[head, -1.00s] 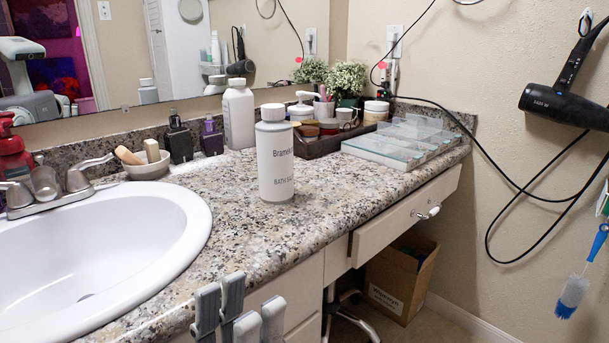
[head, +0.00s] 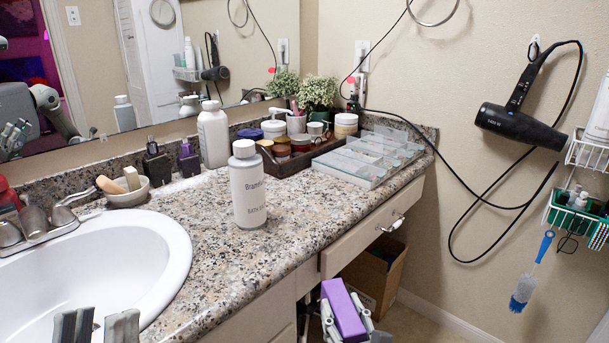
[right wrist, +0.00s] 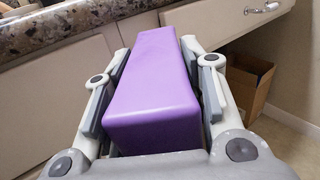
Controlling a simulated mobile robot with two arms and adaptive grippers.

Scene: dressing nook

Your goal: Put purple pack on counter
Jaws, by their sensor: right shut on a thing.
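The purple pack (head: 344,312) is a plain box held in my right gripper (head: 345,302), in front of the drawers and below the counter's front edge. In the right wrist view the purple pack (right wrist: 155,85) sits between both finger pads. The counter (head: 290,215) is speckled granite and lies beyond and above the pack. My left gripper (head: 97,326) is at the bottom left, in front of the sink, with its two fingers apart and nothing seen between them.
A white bath bottle (head: 248,190) stands mid-counter. A clear divided organizer (head: 365,160) and a dark tray of jars (head: 295,160) are at the back right. The sink (head: 110,255) is at left. Bare counter shows right of the bottle. A cardboard box (head: 375,275) stands below.

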